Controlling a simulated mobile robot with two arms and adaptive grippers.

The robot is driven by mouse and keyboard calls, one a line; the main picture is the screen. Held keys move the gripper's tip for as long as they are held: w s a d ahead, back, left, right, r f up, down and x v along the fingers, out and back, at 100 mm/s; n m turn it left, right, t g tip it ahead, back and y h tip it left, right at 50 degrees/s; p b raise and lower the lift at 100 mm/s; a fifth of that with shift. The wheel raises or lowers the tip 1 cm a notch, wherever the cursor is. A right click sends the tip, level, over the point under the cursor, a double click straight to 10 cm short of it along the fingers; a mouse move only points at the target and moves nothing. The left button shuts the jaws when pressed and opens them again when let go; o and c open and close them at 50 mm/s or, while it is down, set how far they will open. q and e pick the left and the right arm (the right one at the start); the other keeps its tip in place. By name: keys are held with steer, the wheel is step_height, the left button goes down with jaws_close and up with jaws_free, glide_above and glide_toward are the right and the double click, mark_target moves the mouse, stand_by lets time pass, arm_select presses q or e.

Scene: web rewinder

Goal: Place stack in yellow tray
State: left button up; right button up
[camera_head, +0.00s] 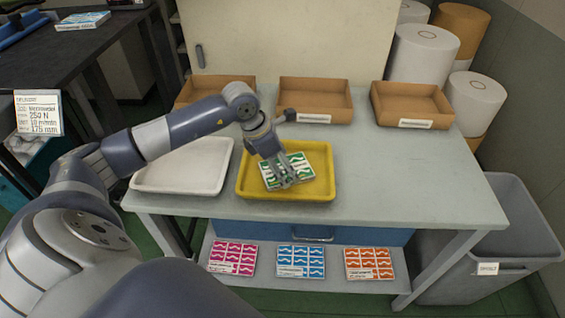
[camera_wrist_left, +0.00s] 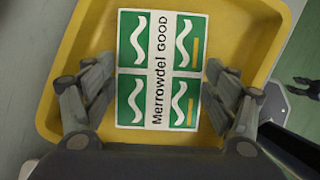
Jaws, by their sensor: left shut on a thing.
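The stack (camera_head: 299,163) is a green and white printed block inside the yellow tray (camera_head: 318,190) in the head view. In the left wrist view the stack (camera_wrist_left: 160,55) shows the print "Merrowdel GOOD", with the yellow tray (camera_wrist_left: 50,125) around it. My left gripper (camera_head: 286,182) reaches down over the tray; in the left wrist view its fingers (camera_wrist_left: 158,90) are on either side of the stack, shut on it. I cannot tell whether the stack's underside touches the tray floor. My right gripper is not in view.
A white tray (camera_head: 185,187) stands left of the yellow one. Three brown boxes, one of them at the right (camera_head: 412,105), line the table's back. Printed stacks, including a blue one (camera_head: 300,262), lie on the lower shelf. A grey bin (camera_head: 500,235) stands right. The table's right side (camera_head: 430,170) is clear.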

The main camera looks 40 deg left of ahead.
arm_select(q)
steer(key=shift+f, duration=0.15)
steer(key=o, duration=1.1)
steer(key=shift+o, duration=0.5)
steer(key=shift+r, duration=0.2)
steer(key=b+v, duration=0.1)
steer(key=v, duration=1.1)
steer(key=shift+b, duration=0.3)
steer(key=shift+d, duration=0.1)
